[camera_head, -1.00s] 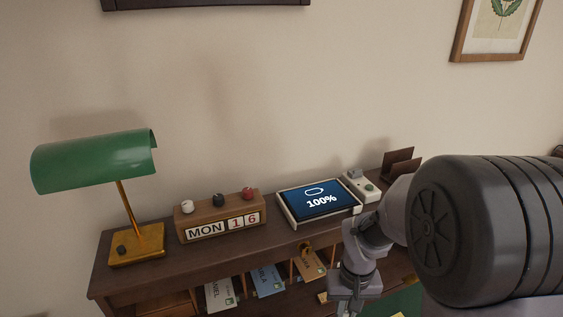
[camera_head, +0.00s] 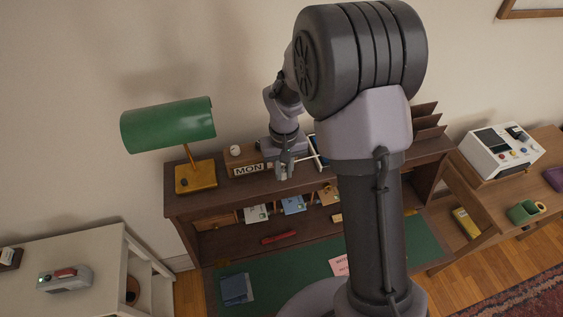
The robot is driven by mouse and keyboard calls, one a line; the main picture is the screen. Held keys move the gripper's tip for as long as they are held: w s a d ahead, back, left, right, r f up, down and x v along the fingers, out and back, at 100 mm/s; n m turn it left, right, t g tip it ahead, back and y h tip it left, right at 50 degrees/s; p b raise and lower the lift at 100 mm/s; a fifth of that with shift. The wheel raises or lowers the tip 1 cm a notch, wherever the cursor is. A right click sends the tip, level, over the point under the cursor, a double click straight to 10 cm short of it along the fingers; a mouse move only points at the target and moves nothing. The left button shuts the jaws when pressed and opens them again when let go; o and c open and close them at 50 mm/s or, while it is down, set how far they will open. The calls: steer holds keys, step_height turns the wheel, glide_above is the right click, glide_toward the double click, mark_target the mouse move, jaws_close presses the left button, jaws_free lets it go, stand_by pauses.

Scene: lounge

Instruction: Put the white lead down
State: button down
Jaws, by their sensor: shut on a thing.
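My gripper (camera_head: 284,171) is over the front of the desk's upper shelf, just right of the block calendar (camera_head: 248,170). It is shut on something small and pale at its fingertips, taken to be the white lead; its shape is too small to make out. The tablet in its white frame (camera_head: 319,153) is mostly hidden behind my arm. The white box with the green button, seen earlier beside the tablet, is hidden by my arm.
A green lamp (camera_head: 168,126) stands left of the calendar. Letters (camera_head: 293,205) fill slots below the shelf. A red object (camera_head: 278,238) and a blue notebook (camera_head: 236,289) lie lower on the desk. A white machine (camera_head: 501,150) stands on the right table.

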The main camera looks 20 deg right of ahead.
steer(key=w, duration=0.3)
steer(key=shift+w+a+f, duration=0.1)
steer(key=shift+w, duration=0.15)
steer(key=shift+w+f, duration=0.1)
steer(key=shift+f, duration=0.25)
step_height(320, 180, down, 3)
steer(key=shift+r, duration=0.1)
steer(key=shift+w, duration=0.1)
steer(key=shift+f, duration=0.25)
steer(key=c, duration=1.3)
jaws_free()
steer(key=shift+c, duration=0.2)
steer(key=shift+r, duration=0.1)
